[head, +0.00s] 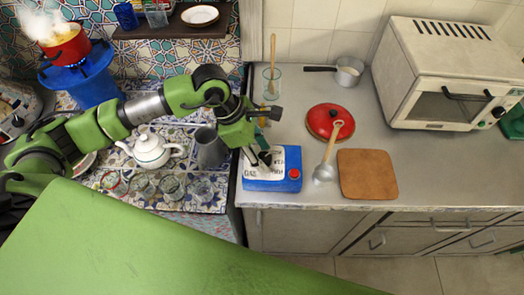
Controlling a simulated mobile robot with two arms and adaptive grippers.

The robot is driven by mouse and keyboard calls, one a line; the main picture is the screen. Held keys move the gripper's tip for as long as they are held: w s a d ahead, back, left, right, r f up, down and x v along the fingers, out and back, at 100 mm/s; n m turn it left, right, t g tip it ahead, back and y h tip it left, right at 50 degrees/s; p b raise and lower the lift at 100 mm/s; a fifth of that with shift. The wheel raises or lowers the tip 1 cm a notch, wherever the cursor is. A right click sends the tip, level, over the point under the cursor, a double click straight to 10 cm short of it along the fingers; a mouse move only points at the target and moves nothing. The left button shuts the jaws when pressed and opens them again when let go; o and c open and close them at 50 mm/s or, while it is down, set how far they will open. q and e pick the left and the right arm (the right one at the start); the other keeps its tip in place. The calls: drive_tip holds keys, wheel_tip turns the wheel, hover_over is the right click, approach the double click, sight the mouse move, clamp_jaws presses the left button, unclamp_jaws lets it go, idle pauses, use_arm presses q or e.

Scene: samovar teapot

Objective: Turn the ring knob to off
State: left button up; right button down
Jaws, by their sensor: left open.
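A red pot (65,46) steams on a blue gas ring (91,84) at the far left, with some blue flame under the pot. I cannot make out the ring's knob clearly. My left gripper (260,158) is open, pointing down at a blue and white canister (273,184) with a red cap and dark lettering. The gripper hides part of the canister's top, and I cannot tell whether it touches. It is far to the right of the gas ring. My right gripper is not in view.
A white teapot (150,151), a grey pitcher (211,149) and several tea glasses (172,187) stand on the tiles under my left arm. On the steel counter are a red lid (322,119), ladle (324,172), brown board (367,175), saucepan (348,73) and toaster oven (440,75).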

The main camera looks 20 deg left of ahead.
use_arm(q)
drive_tip(key=c, duration=1.1)
